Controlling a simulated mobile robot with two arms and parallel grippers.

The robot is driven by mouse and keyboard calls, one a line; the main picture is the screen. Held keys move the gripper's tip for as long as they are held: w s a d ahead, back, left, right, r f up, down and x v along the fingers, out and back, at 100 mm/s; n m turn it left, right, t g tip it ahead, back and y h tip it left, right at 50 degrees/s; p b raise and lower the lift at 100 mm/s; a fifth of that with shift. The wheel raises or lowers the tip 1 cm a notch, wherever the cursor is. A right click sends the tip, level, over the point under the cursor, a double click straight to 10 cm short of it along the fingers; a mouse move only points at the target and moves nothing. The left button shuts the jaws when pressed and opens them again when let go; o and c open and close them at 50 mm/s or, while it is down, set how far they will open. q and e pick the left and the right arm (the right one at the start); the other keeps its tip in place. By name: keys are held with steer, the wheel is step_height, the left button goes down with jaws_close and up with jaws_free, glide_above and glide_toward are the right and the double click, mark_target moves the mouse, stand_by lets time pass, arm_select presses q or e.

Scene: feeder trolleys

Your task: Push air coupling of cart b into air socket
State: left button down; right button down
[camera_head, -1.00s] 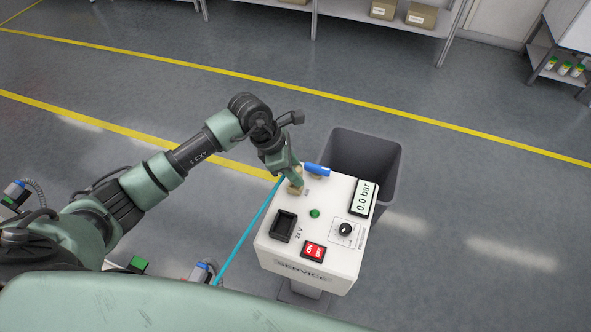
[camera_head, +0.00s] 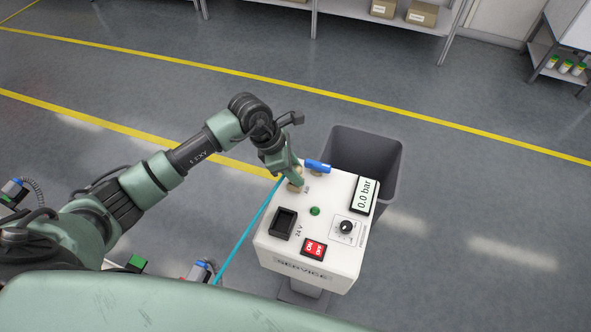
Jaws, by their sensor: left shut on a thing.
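The white service box (camera_head: 290,262) stands on a post in front of me. Its AIR socket is at the back left corner of the top, mostly hidden by my left gripper. My left gripper (camera_head: 295,186) points down at that corner and is shut on the air coupling, which the fingers largely hide. A teal air hose (camera_head: 246,233) runs from the gripper down to the lower left. I cannot tell how deep the coupling sits in the socket. A blue valve handle (camera_head: 317,167) is just right of the gripper. The display (camera_head: 364,195) reads 0.0 bar. My right gripper is not in view.
The box top also carries a black 24 V socket (camera_head: 283,223), a green lamp (camera_head: 315,211), a pressure knob (camera_head: 346,227) and a red ON/OFF switch (camera_head: 314,248). A grey bin (camera_head: 388,150) stands behind the box. Open floor lies around, with shelving at the back.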

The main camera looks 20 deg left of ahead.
arm_select(q)
steer(key=shift+f+b, duration=0.3)
steer(key=shift+f, duration=0.05)
steer(key=c, duration=0.9)
jaws_free()
steer(key=shift+c, duration=0.2)
